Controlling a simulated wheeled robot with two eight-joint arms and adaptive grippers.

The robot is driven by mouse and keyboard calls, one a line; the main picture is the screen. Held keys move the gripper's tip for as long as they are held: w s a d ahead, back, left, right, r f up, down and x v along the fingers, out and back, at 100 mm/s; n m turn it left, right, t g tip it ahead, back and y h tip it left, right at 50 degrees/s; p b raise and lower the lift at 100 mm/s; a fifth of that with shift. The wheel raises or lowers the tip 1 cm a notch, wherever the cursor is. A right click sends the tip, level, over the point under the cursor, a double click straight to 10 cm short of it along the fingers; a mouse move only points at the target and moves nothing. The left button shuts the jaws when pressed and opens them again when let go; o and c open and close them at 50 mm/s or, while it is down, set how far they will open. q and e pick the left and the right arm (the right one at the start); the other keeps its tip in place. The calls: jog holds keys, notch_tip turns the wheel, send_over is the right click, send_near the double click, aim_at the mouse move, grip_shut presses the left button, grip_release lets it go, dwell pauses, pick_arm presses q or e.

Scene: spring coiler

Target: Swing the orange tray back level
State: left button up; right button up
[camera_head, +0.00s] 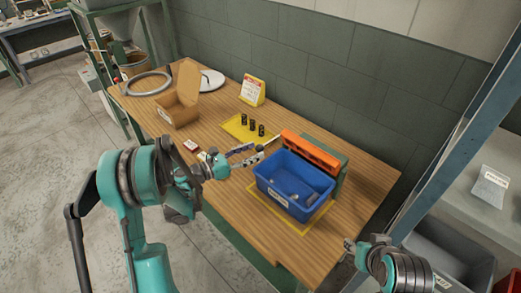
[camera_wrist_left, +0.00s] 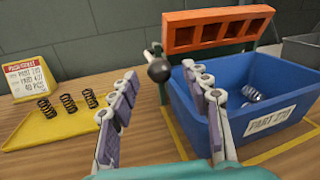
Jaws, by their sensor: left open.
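The orange tray (camera_head: 310,151) sits on a green stand behind the blue bin (camera_head: 280,199). It is tipped toward the bin, and its row of cells faces me in the left wrist view (camera_wrist_left: 216,36). A lever with a black ball knob (camera_wrist_left: 159,71) sticks out at the tray's left end. My left gripper (camera_head: 250,153) is open, left of the tray. In the left wrist view its fingers (camera_wrist_left: 160,75) stand either side of the knob; I cannot tell whether they touch it. My right gripper (camera_head: 363,242) is at the lower right, its opening unclear.
Several springs lie in the blue bin. Three dark springs (camera_head: 252,126) stand on a yellow mat (camera_head: 235,122) beside a yellow sign (camera_head: 252,90). A cardboard box (camera_head: 177,112) and a wire coil (camera_head: 147,83) are farther left. A blue post (camera_head: 455,135) rises at the right.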

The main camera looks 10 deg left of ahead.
aim_at(259, 148)
pick_arm(q)
jog(key=shift+x, duration=1.65)
grip_shut()
jog(key=shift+r, duration=0.15)
